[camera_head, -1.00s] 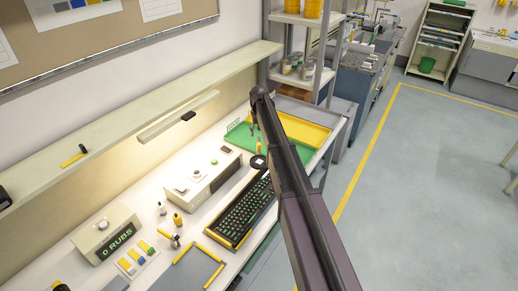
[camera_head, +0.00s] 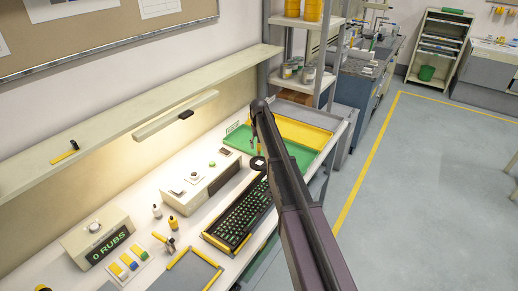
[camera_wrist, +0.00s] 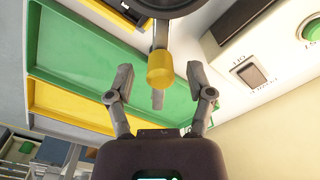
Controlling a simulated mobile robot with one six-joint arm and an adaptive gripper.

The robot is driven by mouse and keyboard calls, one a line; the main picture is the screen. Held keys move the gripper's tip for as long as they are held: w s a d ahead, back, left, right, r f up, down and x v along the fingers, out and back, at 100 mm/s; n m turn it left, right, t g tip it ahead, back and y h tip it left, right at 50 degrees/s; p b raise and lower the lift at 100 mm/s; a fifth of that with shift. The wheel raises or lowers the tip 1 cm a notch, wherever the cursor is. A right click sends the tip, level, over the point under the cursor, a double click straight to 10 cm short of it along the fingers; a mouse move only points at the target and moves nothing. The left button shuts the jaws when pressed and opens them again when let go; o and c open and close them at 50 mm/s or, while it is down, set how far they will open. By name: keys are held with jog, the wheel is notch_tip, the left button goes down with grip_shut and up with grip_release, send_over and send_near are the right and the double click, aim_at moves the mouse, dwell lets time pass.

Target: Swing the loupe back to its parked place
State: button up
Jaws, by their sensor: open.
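The loupe (camera_wrist: 165,8) shows as a dark round ring at the top edge of the wrist view, partly cut off. Its yellow-tipped handle (camera_wrist: 160,70) points down toward my gripper. My gripper (camera_wrist: 161,78) is open, one finger on each side of the yellow tip, with gaps visible on both sides. I cannot tell whether the tip lies at finger depth. In the head view the loupe (camera_head: 258,163) is a small dark ring beyond the keyboard. My gripper there (camera_head: 254,140) is small, close to the loupe and partly hidden by my arm.
A keyboard (camera_head: 238,215) lies on the bench in front of the loupe. A cream box with buttons (camera_head: 207,178) stands left of it. The green tray (camera_head: 235,141) and yellow tray (camera_head: 305,135) lie behind. A shelf rack (camera_head: 330,75) rises at the back.

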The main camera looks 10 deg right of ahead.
jog(key=shift+f, duration=0.1)
jog(key=shift+c, duration=0.2)
grip_shut()
jog(key=shift+d, duration=0.1)
jog(key=shift+a, duration=0.25)
dwell(0.4)
